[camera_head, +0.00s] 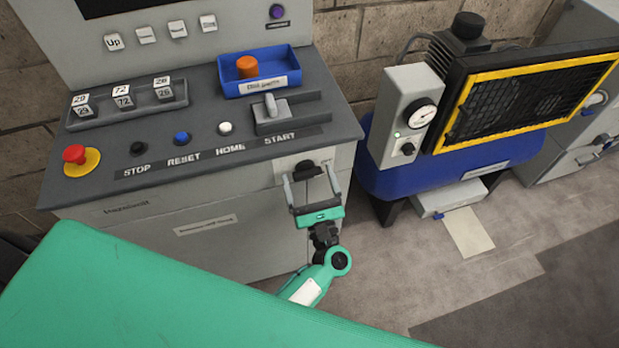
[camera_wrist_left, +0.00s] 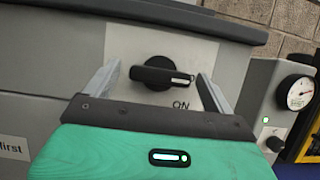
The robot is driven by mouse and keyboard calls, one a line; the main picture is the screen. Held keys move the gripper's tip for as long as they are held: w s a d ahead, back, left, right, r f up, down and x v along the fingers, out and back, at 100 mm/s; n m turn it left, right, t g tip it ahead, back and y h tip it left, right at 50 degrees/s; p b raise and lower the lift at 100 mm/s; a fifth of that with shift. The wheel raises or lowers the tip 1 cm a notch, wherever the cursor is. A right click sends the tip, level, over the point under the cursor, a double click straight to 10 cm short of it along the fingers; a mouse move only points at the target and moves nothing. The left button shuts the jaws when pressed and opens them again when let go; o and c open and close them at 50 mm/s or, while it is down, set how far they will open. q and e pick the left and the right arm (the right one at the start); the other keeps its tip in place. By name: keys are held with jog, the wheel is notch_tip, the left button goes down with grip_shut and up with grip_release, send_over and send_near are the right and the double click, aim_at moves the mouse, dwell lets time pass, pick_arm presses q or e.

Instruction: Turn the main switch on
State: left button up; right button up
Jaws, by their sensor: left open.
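The main switch is a black rotary knob (camera_wrist_left: 158,75) on a pale plate on the front of the grey cabinet. Its handle lies nearly level in the left wrist view, with a white mark at its right end. The word ON is printed below and right of the handle. The knob also shows in the head view (camera_head: 305,169), below the word START. My left gripper (camera_head: 310,180) is open in front of the switch. In the left wrist view its fingers (camera_wrist_left: 158,80) appear on either side of the handle, with gaps; the depth between them is unclear. My right gripper is out of view.
The console top (camera_head: 190,140) overhangs the switch and carries a red emergency button (camera_head: 75,154), several push buttons, a grey lever (camera_head: 270,112) and a blue tray (camera_head: 258,84). A blue machine stand (camera_head: 440,178) is to the right. Floor between them is clear.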

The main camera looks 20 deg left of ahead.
pick_arm(q)
jog(key=shift+c, duration=0.5)
jog(key=c, duration=0.9)
